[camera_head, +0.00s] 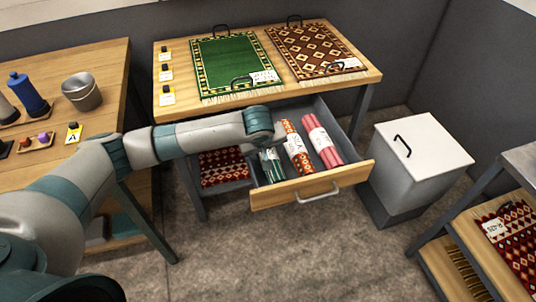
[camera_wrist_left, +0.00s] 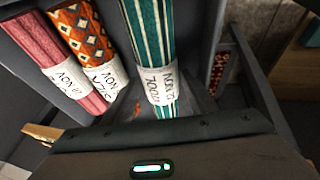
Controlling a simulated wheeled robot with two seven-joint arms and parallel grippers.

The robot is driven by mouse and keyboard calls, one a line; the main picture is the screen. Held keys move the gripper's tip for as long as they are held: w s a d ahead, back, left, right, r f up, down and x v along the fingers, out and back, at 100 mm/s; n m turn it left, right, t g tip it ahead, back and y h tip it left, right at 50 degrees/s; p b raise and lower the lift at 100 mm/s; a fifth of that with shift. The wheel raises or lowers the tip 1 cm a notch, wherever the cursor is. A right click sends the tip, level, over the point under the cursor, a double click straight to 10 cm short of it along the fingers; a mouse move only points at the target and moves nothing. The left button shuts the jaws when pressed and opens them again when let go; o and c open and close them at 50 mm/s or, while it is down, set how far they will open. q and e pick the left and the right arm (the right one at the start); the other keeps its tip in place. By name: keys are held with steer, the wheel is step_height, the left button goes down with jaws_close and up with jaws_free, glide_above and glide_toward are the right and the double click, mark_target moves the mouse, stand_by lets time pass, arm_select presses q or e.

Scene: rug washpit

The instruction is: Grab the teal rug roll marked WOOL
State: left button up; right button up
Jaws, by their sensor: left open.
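The teal striped rug roll (camera_head: 272,168) lies in the open drawer, leftmost of three rolls. It has a white paper band, and in the left wrist view the teal roll (camera_wrist_left: 148,45) fills the middle, its upside-down lettering seeming to read WOOL. An orange patterned roll (camera_head: 293,141) and a pink roll (camera_head: 322,143) lie beside it with white bands. My left gripper (camera_head: 266,146) is open above the teal roll, not around it as far as I can see; my wrist hides part of the roll. My right gripper is not in view.
The drawer front (camera_head: 280,195) has a metal handle. Flat green (camera_head: 238,62) and brown (camera_head: 305,48) rugs lie on the table above. A white lidded bin (camera_head: 425,150) stands right of the drawer. A side table (camera_head: 60,165) with bottles and a metal bucket is at left.

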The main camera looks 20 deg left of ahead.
arm_select(q)
steer(key=shift+w+f, duration=0.3)
steer(key=shift+f, duration=0.3)
steer(key=shift+r, duration=0.1)
steer(key=c, duration=1)
step_height(320, 180, up, 10)
